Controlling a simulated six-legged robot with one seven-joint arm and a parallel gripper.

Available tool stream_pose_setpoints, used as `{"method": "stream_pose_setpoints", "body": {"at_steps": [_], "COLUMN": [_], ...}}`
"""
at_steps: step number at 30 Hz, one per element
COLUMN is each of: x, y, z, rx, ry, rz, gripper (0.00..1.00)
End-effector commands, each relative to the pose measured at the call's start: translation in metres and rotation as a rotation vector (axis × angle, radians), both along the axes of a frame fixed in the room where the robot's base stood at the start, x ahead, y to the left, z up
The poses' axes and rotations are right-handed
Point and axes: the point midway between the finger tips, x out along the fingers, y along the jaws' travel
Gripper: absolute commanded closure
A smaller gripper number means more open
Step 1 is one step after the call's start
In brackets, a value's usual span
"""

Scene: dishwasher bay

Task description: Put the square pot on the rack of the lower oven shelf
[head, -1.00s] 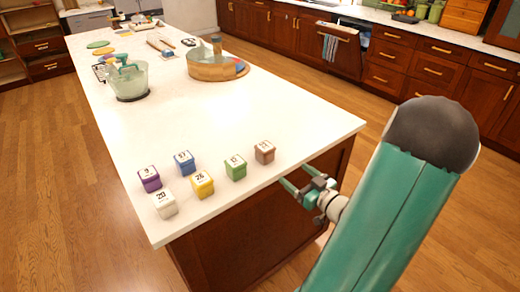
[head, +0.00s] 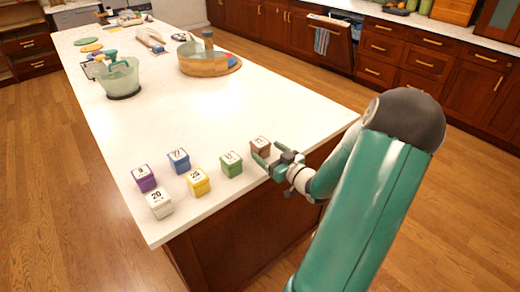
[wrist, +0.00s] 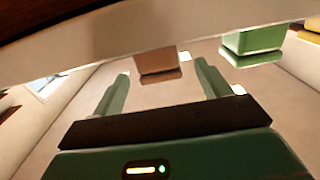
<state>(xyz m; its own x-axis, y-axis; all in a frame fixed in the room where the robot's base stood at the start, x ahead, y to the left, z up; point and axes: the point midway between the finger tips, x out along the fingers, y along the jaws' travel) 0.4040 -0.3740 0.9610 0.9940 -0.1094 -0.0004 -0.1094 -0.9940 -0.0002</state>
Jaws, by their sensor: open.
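No square pot and no oven rack can be made out in either view. My gripper (head: 269,154) is open and empty at the island's near right edge. Its two fingers point at a small brown lidded box (head: 260,145) numbered on top. In the wrist view my gripper (wrist: 162,72) has its fingers spread wide, with the brown box (wrist: 157,64) between and apparently beyond the tips. Whether they touch it I cannot tell. A green box (head: 231,164) stands to its left, and also shows in the wrist view (wrist: 252,45).
Purple (head: 144,179), blue (head: 179,161), yellow (head: 198,182) and white (head: 159,203) boxes stand on the white island top (head: 150,125). Wood cabinets (head: 425,65) line the right; floor between is clear.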

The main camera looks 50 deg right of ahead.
Motion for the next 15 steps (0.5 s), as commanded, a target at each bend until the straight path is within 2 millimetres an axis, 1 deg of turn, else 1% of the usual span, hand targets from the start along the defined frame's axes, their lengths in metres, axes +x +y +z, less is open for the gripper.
{"method": "stream_pose_setpoints", "body": {"at_steps": [1,3,6,9,14,15], "x": [0.009,0.020,0.031,0.035,0.035,0.035], "y": [-0.002,-0.003,-0.005,-0.005,-0.005,-0.005], "z": [-0.001,-0.001,-0.001,-0.001,-0.001,-0.001], "rx": [0.002,0.001,0.001,0.000,0.000,0.000], "ry": [-0.002,-0.002,-0.001,0.000,0.000,0.000], "rz": [0.001,0.001,-0.001,-0.001,-0.001,-0.001], "gripper": [0.24,0.24,0.24,0.24,0.24,0.30]}}
